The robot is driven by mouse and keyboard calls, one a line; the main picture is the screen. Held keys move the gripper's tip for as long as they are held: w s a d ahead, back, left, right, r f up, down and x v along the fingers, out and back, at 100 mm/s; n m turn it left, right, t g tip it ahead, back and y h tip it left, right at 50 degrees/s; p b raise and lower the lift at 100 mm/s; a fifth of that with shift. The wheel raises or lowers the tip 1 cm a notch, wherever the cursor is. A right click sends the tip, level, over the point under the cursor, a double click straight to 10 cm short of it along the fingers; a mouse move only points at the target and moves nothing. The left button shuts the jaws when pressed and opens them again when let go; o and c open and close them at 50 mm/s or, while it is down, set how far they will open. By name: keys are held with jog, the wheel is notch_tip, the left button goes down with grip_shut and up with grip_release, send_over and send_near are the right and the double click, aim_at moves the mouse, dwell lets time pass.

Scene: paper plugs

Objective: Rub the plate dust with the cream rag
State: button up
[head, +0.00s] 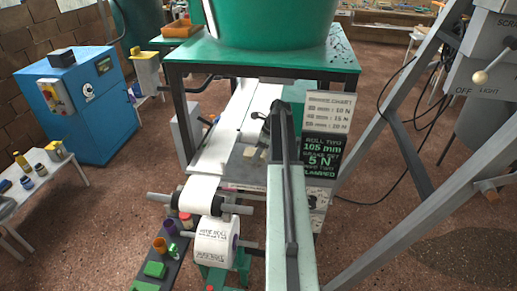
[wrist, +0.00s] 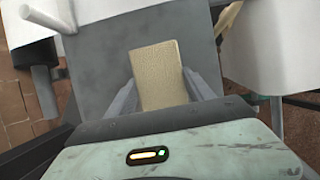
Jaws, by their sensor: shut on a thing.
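The cream rag (wrist: 160,72) is a small, flat, textured rectangle in the wrist view. My gripper (wrist: 160,80) is shut on it, with one grey finger on each side. The rag is over a grey plate (wrist: 112,62); I cannot tell whether it touches it. In the head view the grey plate (head: 238,169) lies at the machine, left of my arm, with a small cream patch near it. My arm partly hides this area. I cannot make out separate dust on the plate; its grey surface looks faintly mottled.
A white paper roll (head: 214,243) and a white roller (head: 200,195) stand in front of the plate. A sign board (head: 322,150) stands close at right. A green-topped table (head: 190,53) with a green tub (head: 270,22) is behind. Grey slanted frame legs (head: 375,175) are at right.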

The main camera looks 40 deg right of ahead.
aim_at(251, 169)
jog(key=shift+s+a+r, duration=0.1)
jog(key=shift+s+a, duration=0.55)
jog(key=shift+a, duration=0.2)
jog(key=shift+s+a+r, duration=0.1)
jog(key=shift+s+a, duration=0.55)
jog(key=shift+a, duration=0.15)
jog(key=shift+s+a+f, duration=0.1)
jog(key=shift+s+a, duration=0.5)
jog(key=shift+a, duration=0.2)
jog(key=shift+s+a+f, duration=0.1)
jog(key=shift+s+a, duration=0.5)
jog(key=shift+a, duration=0.2)
jog(key=shift+r, duration=0.1)
notch_tip(251, 169, up, 6)
jog(key=p, duration=0.6)
jog(key=shift+w, duration=0.1)
notch_tip(251, 169, up, 3)
jog(key=p, duration=0.3)
